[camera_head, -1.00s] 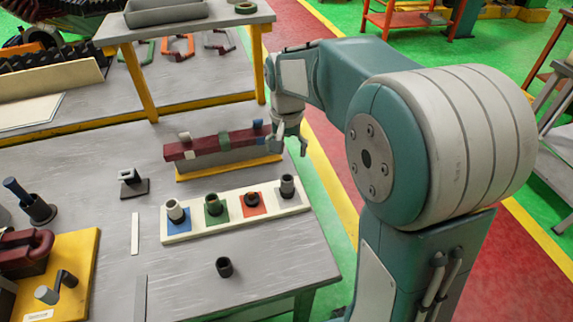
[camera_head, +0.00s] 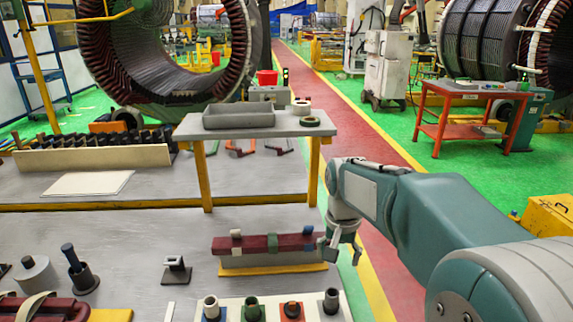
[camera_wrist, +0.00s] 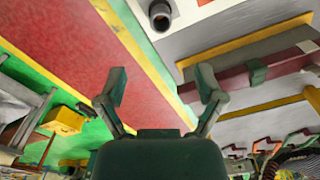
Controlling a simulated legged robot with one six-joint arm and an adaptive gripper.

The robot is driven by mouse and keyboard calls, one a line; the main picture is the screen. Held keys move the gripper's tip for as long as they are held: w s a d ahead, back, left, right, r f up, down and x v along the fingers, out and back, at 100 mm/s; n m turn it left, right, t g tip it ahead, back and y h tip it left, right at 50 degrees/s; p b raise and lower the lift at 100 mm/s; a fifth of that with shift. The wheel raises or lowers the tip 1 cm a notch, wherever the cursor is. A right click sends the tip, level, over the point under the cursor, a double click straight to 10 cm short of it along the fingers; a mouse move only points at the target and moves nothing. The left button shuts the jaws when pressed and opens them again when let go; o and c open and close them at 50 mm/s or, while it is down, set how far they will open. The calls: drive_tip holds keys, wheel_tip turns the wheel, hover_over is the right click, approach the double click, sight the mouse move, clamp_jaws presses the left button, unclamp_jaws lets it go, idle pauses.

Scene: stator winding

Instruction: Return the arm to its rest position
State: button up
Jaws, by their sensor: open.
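My gripper (camera_head: 343,252) hangs at the right end of the dark red bar, near the table's right edge, in the head view. In the wrist view my gripper (camera_wrist: 162,88) has its two fingers spread wide with nothing between them. Beyond the fingers lie the red floor lane and the table's edge. My teal and grey arm reaches in from the lower right of the head view. Whether the gripper touches the bar cannot be told from the head view.
The dark red bar (camera_head: 262,244) with colored bands lies on a grey block with a yellow base. A white strip (camera_head: 270,304) holds several sockets in front. A raised grey shelf (camera_head: 252,126) with a tray stands behind.

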drive_tip(key=s+r+n+t, duration=0.3)
drive_tip(key=s+n+t, duration=0.1)
drive_tip(key=s, duration=1.6)
drive_tip(key=shift+n+t, duration=0.4)
drive_tip(key=shift+t, duration=0.3)
